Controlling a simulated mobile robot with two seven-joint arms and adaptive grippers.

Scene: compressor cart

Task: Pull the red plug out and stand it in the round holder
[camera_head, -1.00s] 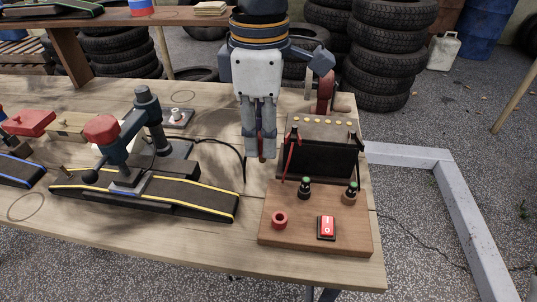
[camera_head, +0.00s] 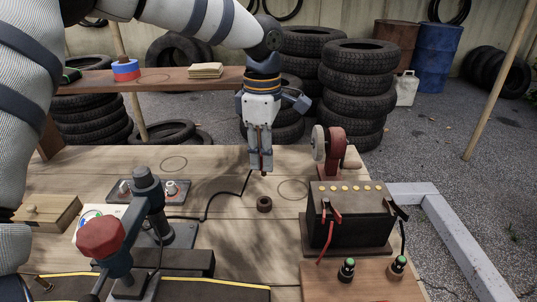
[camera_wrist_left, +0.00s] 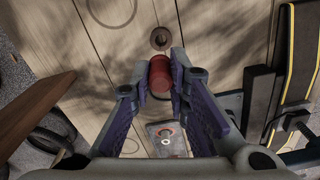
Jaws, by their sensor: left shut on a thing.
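My left gripper (camera_head: 261,165) points down above the wooden table, shut on the red plug. The plug shows as a short red cylinder (camera_wrist_left: 159,76) between its fingers in the left wrist view. In the head view only a small dark red part of it (camera_head: 262,163) shows between the fingers. The round holder, a small dark brown ring (camera_head: 264,204), stands on the table just below and nearer than the fingertips, apart from the plug. It also shows beyond the plug in the left wrist view (camera_wrist_left: 160,38). A grey plate with red-ringed sockets (camera_head: 172,190) lies to the left. My right gripper is not in view.
A black battery box (camera_head: 350,216) with red and black clamps stands right of the holder. A grey post with a red knob (camera_head: 102,236) stands front left. A black cable (camera_head: 222,195) crosses the table near the gripper.

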